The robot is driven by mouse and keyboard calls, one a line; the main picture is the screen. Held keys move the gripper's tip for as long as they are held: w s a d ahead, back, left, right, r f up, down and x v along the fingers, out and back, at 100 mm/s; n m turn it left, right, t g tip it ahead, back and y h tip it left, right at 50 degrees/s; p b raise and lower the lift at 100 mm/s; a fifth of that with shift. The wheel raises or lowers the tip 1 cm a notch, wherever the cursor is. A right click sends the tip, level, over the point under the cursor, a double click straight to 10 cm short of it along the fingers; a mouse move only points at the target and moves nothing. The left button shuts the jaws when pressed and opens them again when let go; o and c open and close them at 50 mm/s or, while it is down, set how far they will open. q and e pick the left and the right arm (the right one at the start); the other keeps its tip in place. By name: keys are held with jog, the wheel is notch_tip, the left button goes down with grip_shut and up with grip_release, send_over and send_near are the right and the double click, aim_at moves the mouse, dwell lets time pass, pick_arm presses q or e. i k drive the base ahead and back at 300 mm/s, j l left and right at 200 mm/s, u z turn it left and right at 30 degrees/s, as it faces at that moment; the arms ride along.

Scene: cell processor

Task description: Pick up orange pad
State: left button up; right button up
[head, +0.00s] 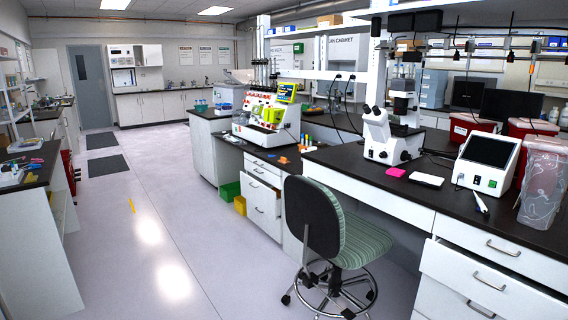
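Neither of my grippers is in view.
A green-striped swivel chair (335,235) stands on the floor in front of the counter. A drawer (262,195) under it looks partly pulled out. A pink pad (395,172), a white pad (426,179) and a microscope (385,135) are on the right bench. Open floor (150,235) extends left.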

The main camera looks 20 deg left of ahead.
aim_at(283, 160)
jog(key=i+j+u, duration=0.4)
jog(key=i+u, duration=0.3)
jog(key=u, duration=0.15)
jog(key=i+j+u, duration=0.25)
jog(key=i+u, duration=0.15)
jog(key=i, duration=0.2)
jog(key=i+u, duration=0.4)
jog(key=i, duration=1.35)
jog(key=i+j, duration=0.15)
jog(key=i, duration=0.95)
jog(key=i+l+z, duration=0.1)
jog(key=i+z, duration=0.75)
jog(key=i+j+z, duration=0.25)
jog(key=i+z, duration=0.2)
jog(key=i+j+z, duration=0.45)
jog(key=l, duration=0.1)
